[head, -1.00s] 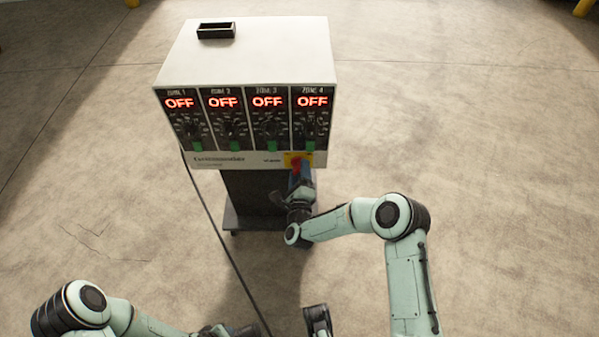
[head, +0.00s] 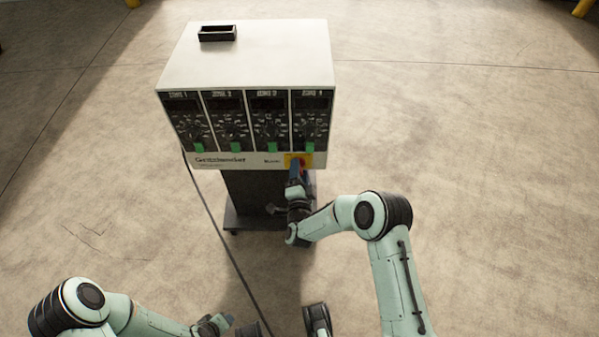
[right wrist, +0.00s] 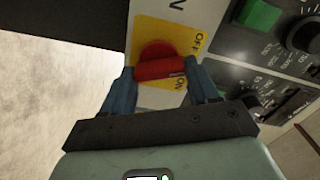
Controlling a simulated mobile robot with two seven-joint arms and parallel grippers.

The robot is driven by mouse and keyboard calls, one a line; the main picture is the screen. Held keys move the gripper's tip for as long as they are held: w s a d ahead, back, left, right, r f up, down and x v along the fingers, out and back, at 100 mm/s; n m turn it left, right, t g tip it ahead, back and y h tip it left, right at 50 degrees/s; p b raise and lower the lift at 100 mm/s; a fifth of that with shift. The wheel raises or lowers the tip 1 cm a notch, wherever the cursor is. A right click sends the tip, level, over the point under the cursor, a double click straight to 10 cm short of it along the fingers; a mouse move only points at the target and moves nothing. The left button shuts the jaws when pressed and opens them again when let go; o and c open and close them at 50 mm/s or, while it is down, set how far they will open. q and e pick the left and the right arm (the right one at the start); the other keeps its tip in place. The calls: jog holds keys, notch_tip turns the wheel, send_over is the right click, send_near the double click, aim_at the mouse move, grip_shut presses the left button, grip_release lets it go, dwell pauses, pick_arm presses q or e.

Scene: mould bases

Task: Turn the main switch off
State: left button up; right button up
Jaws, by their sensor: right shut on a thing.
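The main switch is a red rotary knob (right wrist: 160,66) on a yellow plate (right wrist: 183,37) marked OFF and ON, as the right wrist view shows. My right gripper (right wrist: 162,84) is shut on the red knob, one blue finger on each side. It also shows in the head view (head: 295,172). The four zone displays (head: 268,103) are dark. My left gripper (head: 235,329) is low in the head view; its jaws are unclear.
The white cabinet (head: 250,60) stands on a dark pedestal (head: 245,192) with a base plate. A small black open tray (head: 217,33) sits on top. Green switches (head: 272,146) line the zone panels. A dark cable (head: 215,228) runs down the front left. The floor around is clear.

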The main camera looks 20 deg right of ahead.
pick_arm(q)
jog(key=shift+w+d+r, duration=0.1)
jog(key=shift+w+r, duration=0.05)
jog(key=shift+r, duration=0.15)
pick_arm(e)
jog(key=n, duration=0.3)
jog(key=shift+n, duration=0.4)
jog(key=o, duration=1.1)
jog(key=shift+r, duration=0.1)
jog(key=shift+c, duration=0.2)
pick_arm(q)
jog(key=shift+g+h, duration=0.4)
jog(key=shift+g, duration=0.1)
jog(key=s+r+p, duration=0.1)
jog(key=s+d+p, duration=0.1)
jog(key=s+d+r, duration=0.1)
jog(key=s, duration=0.1)
jog(key=shift+r+p, duration=0.3)
jog(key=shift+p, duration=0.1)
pick_arm(e)
jog(key=v, duration=1.3)
jog(key=shift+s, duration=0.2)
